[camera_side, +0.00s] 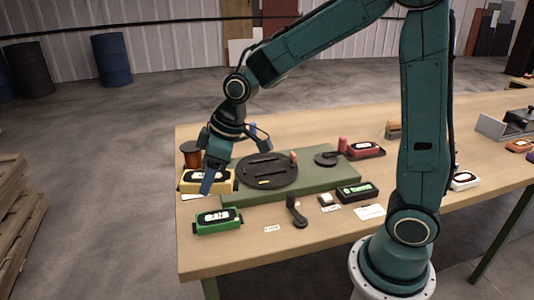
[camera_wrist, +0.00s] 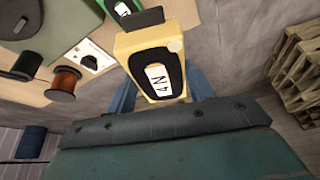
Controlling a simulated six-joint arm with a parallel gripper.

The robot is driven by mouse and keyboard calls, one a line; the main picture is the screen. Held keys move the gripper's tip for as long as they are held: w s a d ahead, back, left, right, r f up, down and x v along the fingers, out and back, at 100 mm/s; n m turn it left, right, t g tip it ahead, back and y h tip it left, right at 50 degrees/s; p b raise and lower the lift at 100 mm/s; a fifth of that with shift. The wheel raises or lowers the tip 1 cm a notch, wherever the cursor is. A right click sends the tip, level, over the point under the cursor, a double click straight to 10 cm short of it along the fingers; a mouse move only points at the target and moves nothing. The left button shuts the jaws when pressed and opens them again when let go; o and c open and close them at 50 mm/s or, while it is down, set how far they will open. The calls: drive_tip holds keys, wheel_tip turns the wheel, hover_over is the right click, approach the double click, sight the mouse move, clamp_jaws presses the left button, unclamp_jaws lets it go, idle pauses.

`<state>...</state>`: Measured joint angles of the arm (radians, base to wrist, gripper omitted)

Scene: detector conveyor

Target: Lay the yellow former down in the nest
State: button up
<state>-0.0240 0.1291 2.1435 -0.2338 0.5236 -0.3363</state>
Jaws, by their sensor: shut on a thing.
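The yellow former (camera_side: 222,186) is a yellow block with a dark face and a white label, at the left end of the bench in the side view. My gripper (camera_side: 208,180) points down at it and is shut on it. In the wrist view the former (camera_wrist: 155,42) sits between my blue fingers (camera_wrist: 160,85), label facing the camera, with a dark piece at its far end. I cannot tell whether it touches the bench. A dark slotted disc (camera_side: 262,167) lies on a green plate (camera_side: 320,190) to the right. I cannot tell which part is the nest.
A green labelled unit (camera_side: 218,221) lies in front of the former. A copper spool (camera_side: 190,153) stands behind it, with a dark spool (camera_wrist: 27,66) nearby. A black lever (camera_side: 296,213) and black unit (camera_side: 354,192) lie along the plate's front.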

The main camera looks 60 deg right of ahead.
drive_tip(key=w+d+f+m, duration=0.1)
drive_tip(key=d+f, duration=0.1)
drive_tip(key=f, duration=0.1)
drive_tip(key=w+d+f+m+h, duration=0.1)
drive_tip(key=w+f+m, duration=0.1)
drive_tip(key=f, duration=0.1)
drive_tip(key=w+d+f+m+h, duration=0.1)
drive_tip(key=d+f+m, duration=0.1)
drive_tip(key=f, duration=0.1)
drive_tip(key=shift+w+d+f+t, duration=0.1)
drive_tip(key=shift+w+d+t, duration=0.2)
drive_tip(key=shift+t, duration=0.1)
drive_tip(key=shift+w+d+f+m, duration=0.25)
drive_tip(key=shift+d+f+m, duration=0.15)
drive_tip(key=shift+f, duration=0.1)
drive_tip(key=s+a+r+n, duration=0.1)
drive_tip(key=r, duration=0.1)
drive_tip(key=s+a+r+n+y, duration=0.1)
drive_tip(key=a+r, duration=0.1)
drive_tip(key=r, duration=0.1)
drive_tip(key=s+a+r+n, duration=0.1)
drive_tip(key=a+r+n, duration=0.1)
drive_tip(key=r, duration=0.1)
drive_tip(key=shift+s, duration=0.2)
drive_tip(key=s+a+r+n+g+y, duration=0.1)
drive_tip(key=s+a+r+n, duration=0.2)
drive_tip(key=s+r+n, duration=0.2)
drive_tip(key=shift+s+a+r+y, duration=0.3)
drive_tip(key=shift+r+y, duration=0.1)
drive_tip(key=shift+r, duration=0.4)
